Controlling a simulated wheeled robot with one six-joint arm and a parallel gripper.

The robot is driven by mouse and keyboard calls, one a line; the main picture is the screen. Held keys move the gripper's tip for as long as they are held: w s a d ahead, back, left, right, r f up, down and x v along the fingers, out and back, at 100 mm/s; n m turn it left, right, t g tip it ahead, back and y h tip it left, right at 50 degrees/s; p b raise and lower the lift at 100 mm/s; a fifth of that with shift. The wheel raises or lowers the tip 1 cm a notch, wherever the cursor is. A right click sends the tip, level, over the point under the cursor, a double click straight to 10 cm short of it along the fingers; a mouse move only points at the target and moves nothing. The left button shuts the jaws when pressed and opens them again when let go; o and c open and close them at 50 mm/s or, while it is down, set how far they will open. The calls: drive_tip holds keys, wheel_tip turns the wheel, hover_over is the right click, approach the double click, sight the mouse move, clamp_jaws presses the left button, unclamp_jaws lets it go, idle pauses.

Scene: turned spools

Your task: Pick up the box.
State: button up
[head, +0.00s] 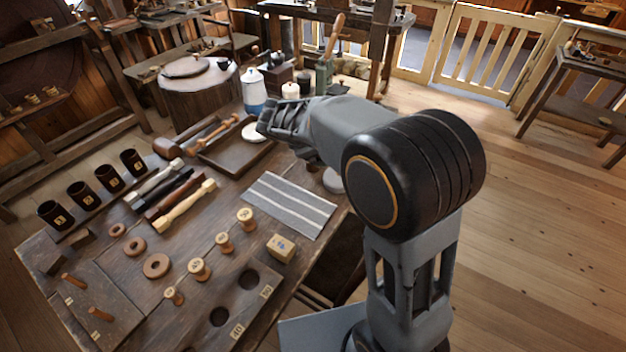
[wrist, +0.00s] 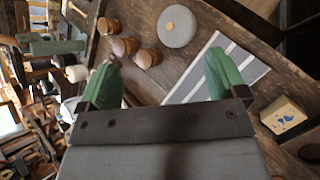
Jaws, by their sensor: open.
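The box (head: 281,248) is a small pale wooden block with a dark mark on top. It sits on the workbench near its right edge, just in front of the striped cloth. In the wrist view the box (wrist: 284,115) shows a blue mark and lies at the right, outside my fingers. My gripper (head: 270,122) is raised over the far part of the bench, well behind the box. In the wrist view my gripper (wrist: 162,72) has two green fingers spread wide with nothing held between them.
The striped cloth (head: 290,205) lies flat behind the box. Wooden spools (head: 245,220) stand to its left, and a round hole (head: 249,279) is in front. A dark tray (head: 215,158) and a white-and-blue pot (head: 254,92) are near my gripper. Four-sided clutter covers the left side.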

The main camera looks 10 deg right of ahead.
drive_tip(key=w+a+f+n+t+h+b, duration=0.1)
drive_tip(key=w+a+f+n+b, duration=0.1)
drive_tip(key=f, duration=0.3)
drive_tip(key=w+a+f+n+t+h+b, duration=0.1)
drive_tip(key=w+a+f+n+b, duration=0.2)
drive_tip(key=w+f+n, duration=0.1)
drive_tip(key=w+a+f+n+t+h+b, duration=0.1)
drive_tip(key=w+a+f+n+b, duration=0.1)
drive_tip(key=f, duration=0.6)
drive_tip(key=shift+w+a+f+n+b, duration=0.1)
drive_tip(key=shift+w+a+n+b, duration=0.15)
drive_tip(key=shift+w, duration=0.45)
drive_tip(key=shift+w+a+f+n+b, duration=0.1)
drive_tip(key=shift+w+a+n, duration=0.2)
drive_tip(key=shift+w, duration=0.35)
drive_tip(key=shift+t, duration=0.4)
drive_tip(key=x, duration=0.7)
drive_tip(key=shift+a, duration=0.1)
drive_tip(key=shift+b+x, duration=0.3)
drive_tip(key=shift+x, duration=3.05)
drive_tip(key=shift+r, duration=0.2)
drive_tip(key=c, duration=1)
drive_tip(key=shift+c, duration=0.2)
